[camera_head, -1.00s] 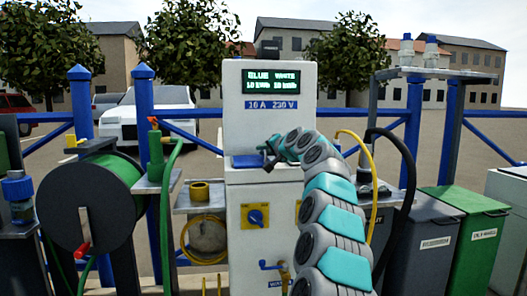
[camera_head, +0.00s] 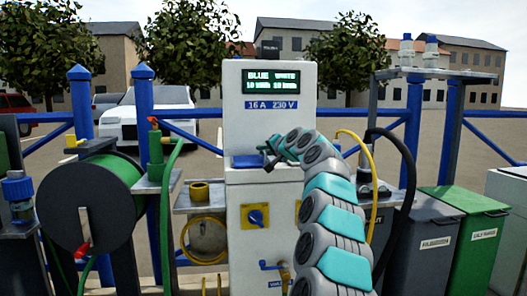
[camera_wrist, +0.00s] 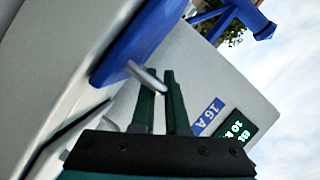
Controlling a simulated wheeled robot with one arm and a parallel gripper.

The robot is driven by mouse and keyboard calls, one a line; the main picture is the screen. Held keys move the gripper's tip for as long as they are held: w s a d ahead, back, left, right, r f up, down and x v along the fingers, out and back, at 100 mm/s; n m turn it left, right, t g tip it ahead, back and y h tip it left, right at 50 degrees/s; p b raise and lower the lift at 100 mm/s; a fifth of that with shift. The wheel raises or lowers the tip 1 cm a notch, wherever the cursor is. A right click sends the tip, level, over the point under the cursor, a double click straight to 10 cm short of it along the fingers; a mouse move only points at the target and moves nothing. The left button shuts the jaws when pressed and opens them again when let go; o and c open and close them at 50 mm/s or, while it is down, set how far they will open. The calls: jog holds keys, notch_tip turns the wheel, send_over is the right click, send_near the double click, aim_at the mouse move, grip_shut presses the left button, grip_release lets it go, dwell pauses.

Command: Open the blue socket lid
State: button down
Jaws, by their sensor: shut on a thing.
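The blue socket lid (camera_wrist: 140,42) runs diagonally across the upper left of the wrist view. A pale metal rod (camera_wrist: 148,78) sticks out from it. My gripper (camera_wrist: 158,84) has its two dark green fingers shut on this rod. In the head view my gripper (camera_head: 269,151) is at the front of the white power pedestal (camera_head: 266,115). The socket is not clearly visible.
A hose reel (camera_head: 90,205) and a green post with a hose stand left. Yellow and black hoses hang close to the right of my arm. Grey and green bins (camera_head: 465,235) stand farther right.

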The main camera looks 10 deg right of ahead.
aim_at(248, 161)
jog(key=shift+r, duration=0.1)
jog(key=shift+a+r+n+g+h+p, duration=0.2)
jog(key=shift+r+n+p, duration=0.2)
jog(key=shift+r+p, duration=0.15)
jog(key=shift+a+r+n+g+h+p, duration=0.1)
jog(key=shift+a+r+n+h+p, duration=0.1)
jog(key=shift+r+n+p, duration=0.25)
jog(key=a+r+n+h+p, duration=0.1)
jog(key=a+r+n+p, duration=0.1)
jog(key=a+r+n+h+p, duration=0.2)
jog(key=shift+a+g, duration=0.25)
jog(key=shift+g, duration=0.05)
jog(key=shift+a+r+n+h+p, duration=0.2)
jog(key=shift+a+n+h+p, duration=0.35)
jog(key=shift+a, duration=0.25)
jog(key=shift+a+r+n+h+p, duration=0.2)
jog(key=shift+a+n+h+p, duration=0.15)
jog(key=shift+a+n+p, duration=0.3)
jog(key=shift+a, duration=0.15)
jog(key=c, duration=1.2)
grip_release()
